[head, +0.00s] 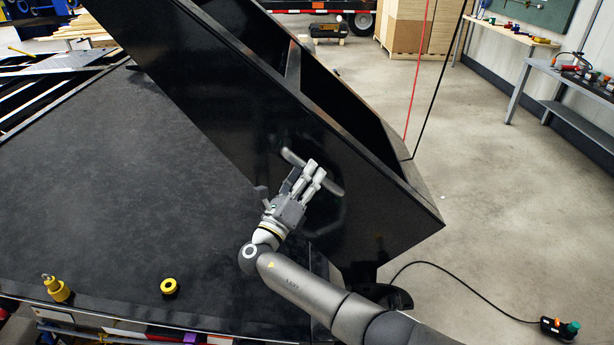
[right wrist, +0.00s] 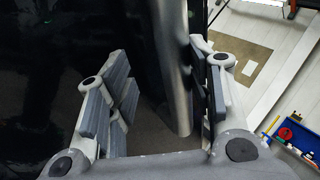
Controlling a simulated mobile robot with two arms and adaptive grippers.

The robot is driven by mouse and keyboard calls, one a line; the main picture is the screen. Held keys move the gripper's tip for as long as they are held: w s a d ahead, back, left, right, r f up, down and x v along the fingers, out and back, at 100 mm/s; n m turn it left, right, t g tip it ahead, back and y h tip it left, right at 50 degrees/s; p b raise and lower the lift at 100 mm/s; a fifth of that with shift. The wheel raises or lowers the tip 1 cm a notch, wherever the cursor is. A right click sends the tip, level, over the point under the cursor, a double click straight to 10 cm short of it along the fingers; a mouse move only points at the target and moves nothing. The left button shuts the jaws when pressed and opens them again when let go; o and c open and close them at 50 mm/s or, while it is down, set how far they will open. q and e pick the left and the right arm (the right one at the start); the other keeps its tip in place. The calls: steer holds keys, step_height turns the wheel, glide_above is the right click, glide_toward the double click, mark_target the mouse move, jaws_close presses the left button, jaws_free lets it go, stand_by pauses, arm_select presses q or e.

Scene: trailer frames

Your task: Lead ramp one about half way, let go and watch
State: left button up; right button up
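A large black ramp (head: 230,95) stands tilted across the head view, its lower corner at the right of the black deck. A grey bar handle (head: 327,186) sits on its near face and shows as a grey bar in the right wrist view (right wrist: 168,60). My right gripper (head: 304,177) is at this handle. In the right wrist view my right gripper (right wrist: 158,95) has its fingers apart, with the bar between them. The bar is close to the right-hand fingers, with a gap to the left-hand ones. My left gripper is not in view.
Yellow fittings (head: 57,289) (head: 169,287) sit on the dark deck (head: 120,170). Red (head: 415,85) and black (head: 436,85) lines hang right of the ramp. A pendant (head: 560,328) with a cable lies on the floor. Workbenches (head: 570,105) stand right; the concrete between is open.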

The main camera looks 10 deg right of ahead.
steer(key=v, duration=1.2)
steer(key=s+a+p, duration=0.3)
steer(key=s+p, duration=0.5)
steer(key=s, duration=0.5)
steer(key=shift+s+a+p, duration=0.3)
steer(key=shift+s+p, duration=0.1)
stand_by(0.4)
